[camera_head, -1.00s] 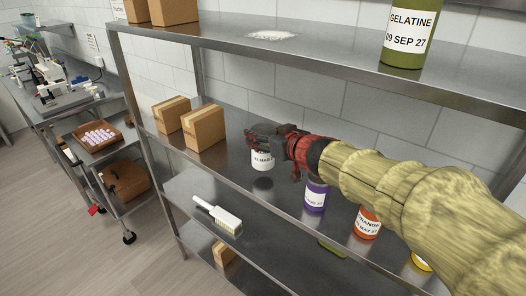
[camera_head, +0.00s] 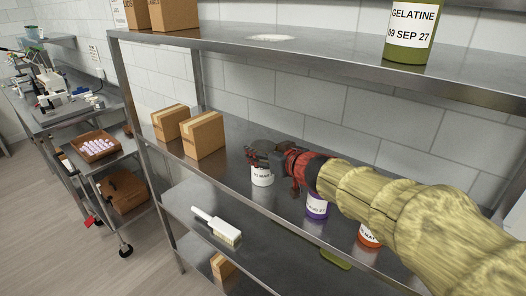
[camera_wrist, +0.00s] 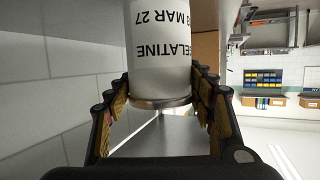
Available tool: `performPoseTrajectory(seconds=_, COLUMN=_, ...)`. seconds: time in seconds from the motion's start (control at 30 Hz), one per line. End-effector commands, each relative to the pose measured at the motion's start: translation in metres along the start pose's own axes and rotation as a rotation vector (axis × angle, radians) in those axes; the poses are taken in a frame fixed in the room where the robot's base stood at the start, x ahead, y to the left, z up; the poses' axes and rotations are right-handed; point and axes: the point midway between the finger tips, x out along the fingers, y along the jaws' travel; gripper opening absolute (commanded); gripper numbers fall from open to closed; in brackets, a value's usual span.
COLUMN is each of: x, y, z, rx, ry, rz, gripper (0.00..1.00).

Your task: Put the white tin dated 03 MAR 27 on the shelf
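The white tin (camera_head: 262,176) dated 03 MAR 27 is upright at the middle shelf (camera_head: 236,160). It stands right of two cardboard boxes, and its base appears to meet the shelf surface. My gripper (camera_head: 265,157) is around its upper part and hides its top in the head view. In the wrist view the tin (camera_wrist: 160,70) appears upside down, its GELATINE label facing the camera. The fingers of my gripper (camera_wrist: 160,85) flank it on both sides, close against it, and look shut on it.
Cardboard boxes (camera_head: 204,135) stand left of the tin. A purple tin (camera_head: 316,207) and an orange tin (camera_head: 368,238) stand to the right, partly under my arm. A green GELATINE tin (camera_head: 410,32) is on the upper shelf (camera_head: 330,50). A white brush (camera_head: 217,226) lies below.

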Motion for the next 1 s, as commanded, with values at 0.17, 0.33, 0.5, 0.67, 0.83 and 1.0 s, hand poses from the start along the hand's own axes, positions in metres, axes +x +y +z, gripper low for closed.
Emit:
performPoseTrajectory(seconds=0.17, x=0.0, y=0.0, z=0.0, rx=0.0, ry=0.0, rz=0.0, gripper=0.66)
performPoseTrajectory(seconds=0.33, x=0.0, y=0.0, z=0.0, rx=-0.001, ry=0.0, rz=0.0, gripper=0.71)
performPoseTrajectory(seconds=0.5, x=0.0, y=0.0, z=0.0, rx=-0.001, ry=0.0, rz=0.0, gripper=0.71)
performPoseTrajectory(seconds=0.67, x=-0.005, y=0.0, z=-0.005, rx=-0.002, ry=0.0, rz=0.001, gripper=0.71)
performPoseTrajectory(seconds=0.83, x=-0.033, y=0.0, z=-0.007, rx=0.0, ry=0.001, rz=0.001, gripper=0.71)
performPoseTrajectory(seconds=1.0, x=-0.07, y=0.001, z=-0.009, rx=0.0, ry=0.002, rz=0.002, gripper=0.71)
